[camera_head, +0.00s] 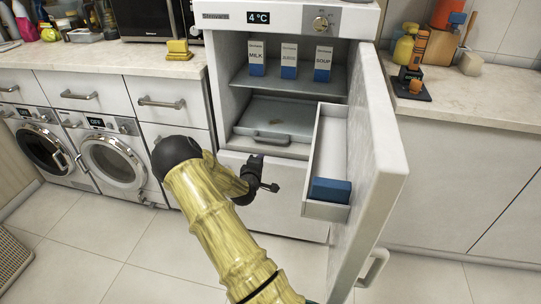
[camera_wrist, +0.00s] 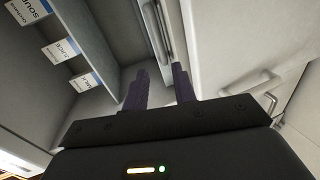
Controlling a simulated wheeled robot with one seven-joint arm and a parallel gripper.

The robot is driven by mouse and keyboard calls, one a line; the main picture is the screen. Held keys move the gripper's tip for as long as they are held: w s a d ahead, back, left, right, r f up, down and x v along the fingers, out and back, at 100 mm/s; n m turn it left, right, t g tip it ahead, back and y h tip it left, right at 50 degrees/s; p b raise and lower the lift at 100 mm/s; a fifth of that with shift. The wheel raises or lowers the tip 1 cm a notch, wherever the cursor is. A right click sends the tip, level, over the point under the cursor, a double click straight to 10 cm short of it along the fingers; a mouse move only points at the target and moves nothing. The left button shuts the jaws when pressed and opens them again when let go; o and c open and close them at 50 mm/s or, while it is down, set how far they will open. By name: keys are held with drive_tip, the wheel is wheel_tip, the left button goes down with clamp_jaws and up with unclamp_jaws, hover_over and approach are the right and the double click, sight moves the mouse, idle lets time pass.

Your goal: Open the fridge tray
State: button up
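The fridge tray (camera_head: 290,109) is a grey, shallow tray inside the open fridge, below the shelf. Its handle (camera_head: 262,137) runs along the front edge. My gripper (camera_head: 267,174) is in front of and below that handle, with a visible gap. In the wrist view my gripper (camera_wrist: 161,70) has its two dark fingers apart, with nothing between them. A pale rail-like bar, which looks like the tray handle (camera_wrist: 156,35), lies beyond the fingertips. The fridge door (camera_head: 385,150) stands wide open to the right. My forearm hides part of the fridge's lower front.
Milk (camera_head: 257,58), juice (camera_head: 289,60) and soup (camera_head: 323,64) cartons stand on the shelf above the tray. The door bin (camera_head: 311,209) holds a blue item (camera_head: 330,190) right of my gripper. Counters (camera_head: 110,60) flank the fridge. The floor in front is clear.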

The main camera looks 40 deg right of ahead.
sight(271, 149)
drive_tip(key=shift+w+d+f+n+h, duration=0.15)
drive_tip(key=shift+d+f+n+h, duration=0.15)
drive_tip(key=shift+d+n, duration=0.1)
drive_tip(key=b+x, duration=0.3)
drive_tip(key=x, duration=1.4)
drive_tip(key=shift+w+r, duration=0.15)
drive_tip(key=shift+w, duration=0.2)
clamp_jaws()
